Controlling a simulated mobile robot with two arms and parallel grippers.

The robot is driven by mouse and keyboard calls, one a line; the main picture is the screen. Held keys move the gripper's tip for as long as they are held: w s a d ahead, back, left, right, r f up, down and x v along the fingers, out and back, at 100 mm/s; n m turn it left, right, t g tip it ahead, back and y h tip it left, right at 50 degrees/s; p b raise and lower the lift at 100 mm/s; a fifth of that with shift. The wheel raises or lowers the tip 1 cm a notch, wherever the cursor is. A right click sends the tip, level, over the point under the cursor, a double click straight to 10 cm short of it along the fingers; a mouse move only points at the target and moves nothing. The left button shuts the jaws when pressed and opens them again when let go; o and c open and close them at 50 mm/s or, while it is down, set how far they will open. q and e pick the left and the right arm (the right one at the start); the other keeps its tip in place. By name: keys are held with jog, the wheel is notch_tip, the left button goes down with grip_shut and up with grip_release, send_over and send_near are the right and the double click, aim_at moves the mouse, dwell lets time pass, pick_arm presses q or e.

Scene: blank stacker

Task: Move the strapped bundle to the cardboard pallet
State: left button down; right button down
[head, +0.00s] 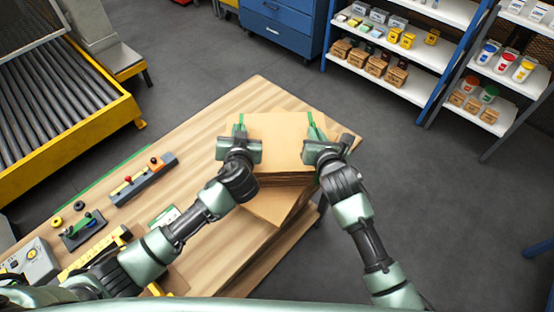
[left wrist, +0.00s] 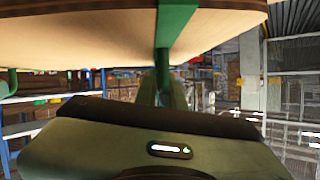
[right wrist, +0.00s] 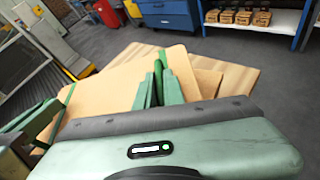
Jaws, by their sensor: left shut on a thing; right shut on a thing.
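The strapped bundle (head: 272,150) is a flat stack of tan cardboard with green straps, between my two grippers in the head view. Its face and a green strap (left wrist: 178,30) fill the top of the left wrist view. It also shows in the right wrist view (right wrist: 110,85). My left gripper (head: 240,133) is shut on its left side and my right gripper (head: 317,134) on its right side, both by the straps. Below it, turned at an angle, is brown cardboard (head: 268,206), apparently the pallet. I cannot tell whether the bundle touches it.
The wooden table (head: 195,145) carries a tool block (head: 145,180) and small fixtures (head: 82,232) at the left. A roller conveyor (head: 60,95) stands at the far left. Blue drawers (head: 280,28) and stocked shelves (head: 400,60) stand behind. Grey floor is clear at the right.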

pick_arm(q)
jog(key=shift+a+f, duration=0.15)
jog(key=shift+f, duration=0.3)
pick_arm(e)
jog(key=shift+f, duration=0.4)
pick_arm(q)
jog(key=c, duration=1.9)
grip_release()
jog(key=shift+f+b, duration=0.15)
jog(key=shift+b, duration=0.25)
pick_arm(e)
jog(key=c, duration=1.9)
grip_release()
jog(key=shift+f, duration=0.2)
jog(key=shift+c, duration=0.2)
pick_arm(q)
jog(key=o, duration=0.4)
pick_arm(e)
jog(key=o, duration=0.4)
jog(key=shift+r, duration=0.15)
pick_arm(q)
jog(key=shift+s+r, duration=0.1)
jog(key=shift+r, duration=0.1)
pick_arm(e)
jog(key=shift+s, duration=0.1)
